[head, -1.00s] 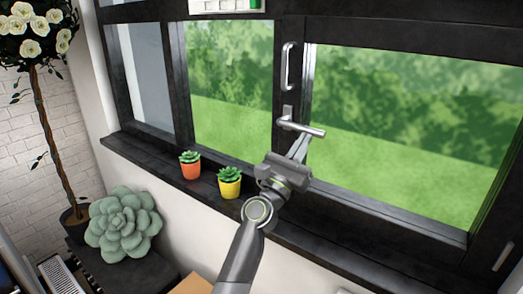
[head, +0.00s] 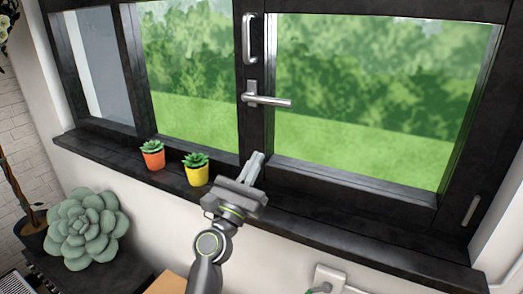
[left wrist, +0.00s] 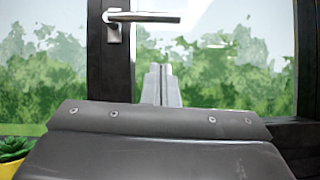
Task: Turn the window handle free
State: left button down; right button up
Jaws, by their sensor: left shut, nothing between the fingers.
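The window handle (head: 268,98) is a silver lever on the dark upright between two panes. Its grip points right, nearly level. In the left wrist view the handle (left wrist: 143,17) shows at the top, also level. My left gripper (head: 257,158) is shut and empty, below the handle and apart from it, in front of the lower frame. In the left wrist view its closed fingertips (left wrist: 160,70) stand upright, below and to the right of the handle's base.
A silver pull bar (head: 248,38) is fixed above the handle. An orange pot (head: 153,161) and a yellow pot (head: 197,175) with small plants stand on the dark sill (head: 350,237), left of my gripper. A large succulent (head: 88,229) stands lower left.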

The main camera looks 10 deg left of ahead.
pick_arm(q)
jog(key=shift+v, duration=1.05)
jog(key=shift+a, duration=0.1)
